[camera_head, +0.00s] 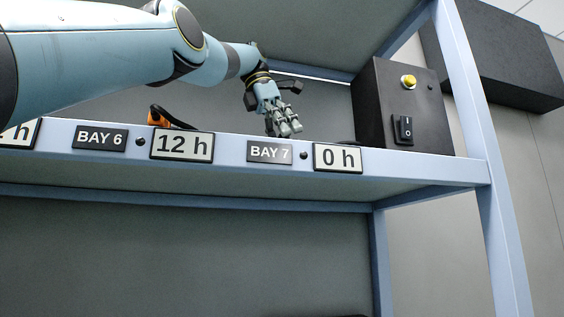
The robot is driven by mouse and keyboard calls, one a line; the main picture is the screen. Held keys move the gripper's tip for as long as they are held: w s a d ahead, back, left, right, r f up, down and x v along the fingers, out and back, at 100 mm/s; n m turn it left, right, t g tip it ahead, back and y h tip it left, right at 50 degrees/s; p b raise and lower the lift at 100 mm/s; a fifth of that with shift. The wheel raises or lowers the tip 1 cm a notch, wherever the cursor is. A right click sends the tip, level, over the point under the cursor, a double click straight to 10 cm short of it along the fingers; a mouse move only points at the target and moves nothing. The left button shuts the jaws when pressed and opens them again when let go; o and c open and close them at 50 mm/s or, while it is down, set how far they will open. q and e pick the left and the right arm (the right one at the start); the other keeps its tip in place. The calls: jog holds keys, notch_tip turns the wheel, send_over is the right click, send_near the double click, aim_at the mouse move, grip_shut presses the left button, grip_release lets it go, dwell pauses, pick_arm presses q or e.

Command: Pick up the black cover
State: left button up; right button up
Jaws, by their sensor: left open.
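My left gripper (286,127) is over the shelf behind the BAY 7 label, fingers pointing down and slightly toward the front edge. It is open, and I see nothing held in it. I cannot clearly pick out a black cover. A low dark shape (341,142) barely shows above the shelf lip, right of the gripper and behind the "0 h" sign. A black curved piece beside an orange part (157,118) shows behind the "12 h" sign, left of the gripper. The lip hides the lower parts of both. My right gripper is not in view.
The shelf's blue front rail (235,149) carries the BAY 6 label (100,138) and the BAY 7 label (270,152). A black box (380,105) with a yellow button and a rocker switch stands at the shelf's right end, near a blue upright (489,170).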

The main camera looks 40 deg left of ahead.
pick_arm(q)
jog(key=c, duration=1.3)
jog(key=shift+r, duration=0.1)
jog(key=shift+c, duration=0.2)
